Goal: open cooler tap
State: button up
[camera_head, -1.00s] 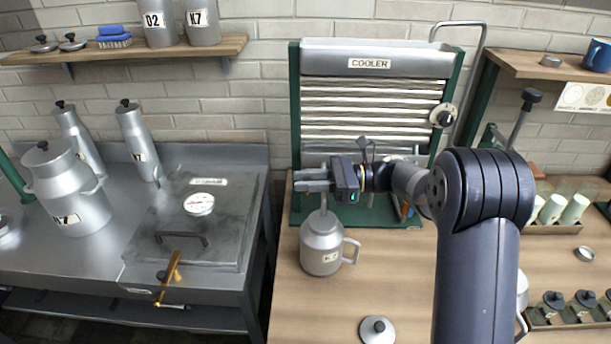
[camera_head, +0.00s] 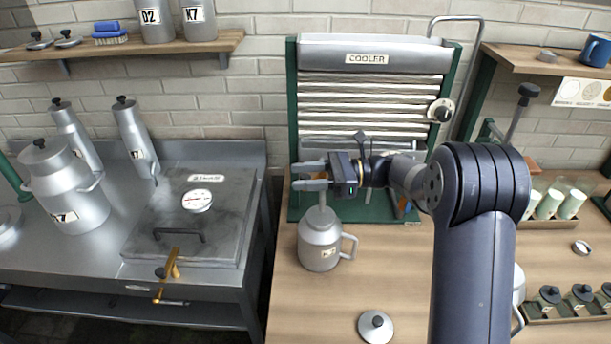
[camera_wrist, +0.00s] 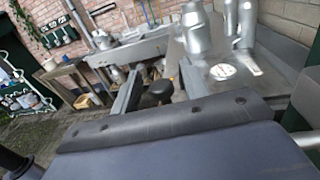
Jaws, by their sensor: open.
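The cooler (camera_head: 370,54) stands at the back of the wooden counter, with a labelled metal trough on top, ribbed metal tubes and a green frame. A round dial with a black knob (camera_head: 440,111) is on its right post. My gripper (camera_head: 311,176) is open and points left in front of the cooler's lower part, above a grey jug (camera_head: 320,240). The lower cooler is partly hidden by my arm.
A loose metal lid (camera_head: 376,326) lies on the wooden counter in front. The steel bench at left holds milk cans (camera_head: 68,190) and a vat with a gauge (camera_head: 197,200) and a brass tap (camera_head: 170,268). Cups (camera_head: 560,203) stand at right.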

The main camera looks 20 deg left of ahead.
aim_at(305, 176)
notch_tip(305, 176, up, 10)
jog(key=shift+f+b, duration=0.1)
jog(key=shift+b, duration=0.4)
jog(key=shift+c, duration=0.3)
